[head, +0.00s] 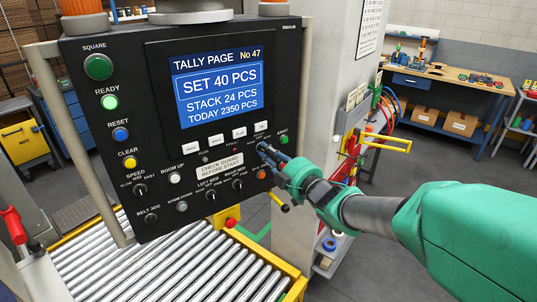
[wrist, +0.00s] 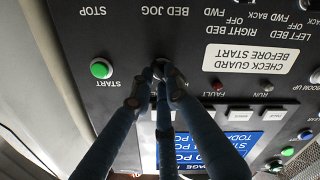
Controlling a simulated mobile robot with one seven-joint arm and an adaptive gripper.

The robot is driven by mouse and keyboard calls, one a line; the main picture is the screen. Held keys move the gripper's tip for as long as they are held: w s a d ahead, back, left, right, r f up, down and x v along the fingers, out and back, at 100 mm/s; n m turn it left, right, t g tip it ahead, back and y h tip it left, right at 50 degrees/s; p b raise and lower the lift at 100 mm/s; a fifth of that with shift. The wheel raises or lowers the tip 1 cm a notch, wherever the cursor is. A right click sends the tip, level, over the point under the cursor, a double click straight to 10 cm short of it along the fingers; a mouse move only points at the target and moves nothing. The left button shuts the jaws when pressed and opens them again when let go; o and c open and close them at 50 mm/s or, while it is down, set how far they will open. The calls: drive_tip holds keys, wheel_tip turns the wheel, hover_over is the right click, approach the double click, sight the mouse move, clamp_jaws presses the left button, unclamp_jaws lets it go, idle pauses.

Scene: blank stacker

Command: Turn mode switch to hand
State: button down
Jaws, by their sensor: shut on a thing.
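The control panel (head: 140,60) fills the left half of the head view, with a lit display in its middle. My gripper (head: 263,150) reaches in from the right, its fingertips at the panel's right side, below and left of the green start button (head: 283,140). In the wrist view, which is upside down, my gripper (wrist: 158,84) has its dark blue fingers closed together on a small grey knob (wrist: 171,68), taken as the mode switch. The fingers cover most of the knob and its lettering, so its setting cannot be read.
The same green button shows in the wrist view (wrist: 101,68), close beside the fingers. A row of white keys (head: 214,140) and a guard-warning label (head: 220,166) lie to the left. An orange button (head: 262,173) sits just below. A roller conveyor (head: 165,265) runs under the panel.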

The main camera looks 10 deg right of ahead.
drive_tip(key=shift+f, duration=0.15)
idle(0.3)
drive_tip(key=c, duration=1.7)
unclamp_jaws()
drive_tip(key=shift+s+d, duration=0.1)
drive_tip(key=v, duration=1.1)
drive_tip(key=shift+s+d, duration=0.2)
drive_tip(key=shift+s, duration=0.15)
